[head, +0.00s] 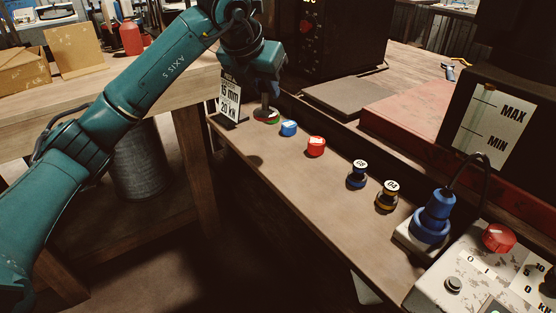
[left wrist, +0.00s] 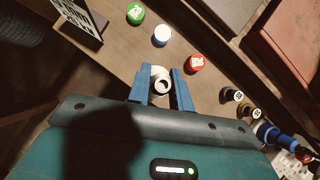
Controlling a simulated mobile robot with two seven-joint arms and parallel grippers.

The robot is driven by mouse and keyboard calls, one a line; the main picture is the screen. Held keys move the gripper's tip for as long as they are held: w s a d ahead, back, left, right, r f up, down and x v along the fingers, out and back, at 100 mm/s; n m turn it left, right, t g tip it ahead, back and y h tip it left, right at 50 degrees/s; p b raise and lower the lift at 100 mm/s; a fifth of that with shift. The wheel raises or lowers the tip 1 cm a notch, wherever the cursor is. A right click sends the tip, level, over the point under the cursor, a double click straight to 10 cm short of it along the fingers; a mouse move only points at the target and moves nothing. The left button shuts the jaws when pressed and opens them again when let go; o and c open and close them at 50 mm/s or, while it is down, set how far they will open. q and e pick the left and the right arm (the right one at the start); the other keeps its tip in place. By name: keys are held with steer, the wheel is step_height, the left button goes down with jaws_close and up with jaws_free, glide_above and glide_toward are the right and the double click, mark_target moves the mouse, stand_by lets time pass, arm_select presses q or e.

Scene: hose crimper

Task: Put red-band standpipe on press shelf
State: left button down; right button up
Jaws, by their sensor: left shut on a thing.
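My left gripper (head: 265,84) is above the far left end of the long brown shelf (head: 325,185). In the left wrist view its blue fingers (left wrist: 161,88) are shut on a pale round piece with a hole in its top (left wrist: 160,73), seen end-on. In the head view this piece shows as a grey upright tube (head: 265,101) below the gripper. A little red shows by its lower end, close to the green-topped can; I cannot tell if this is its band, or whether the tube touches the shelf. My right gripper is not in view.
On the shelf stand a green-topped can (left wrist: 136,14), a blue can (head: 289,128), a red can (head: 316,147), two dark numbered spools (head: 357,175) and a blue plug (head: 432,218). A "15 mm 20 kN" sign (head: 230,98) stands at the left end. Gaps between cans are bare.

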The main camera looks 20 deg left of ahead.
mark_target(264, 108)
arm_select(q)
steer(key=shift+w+f+n, duration=0.15)
steer(key=shift+f+n, duration=0.15)
step_height(264, 108, down, 4)
steer(key=shift+a+f, duration=0.15)
steer(key=shift+f, duration=0.05)
steer(key=shift+f+b, duration=0.3)
steer(key=shift+f, duration=2.1)
steer(key=c, duration=1.3)
jaws_free()
steer(key=shift+o, duration=0.2)
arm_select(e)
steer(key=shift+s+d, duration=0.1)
arm_select(q)
steer(key=shift+r, duration=0.1)
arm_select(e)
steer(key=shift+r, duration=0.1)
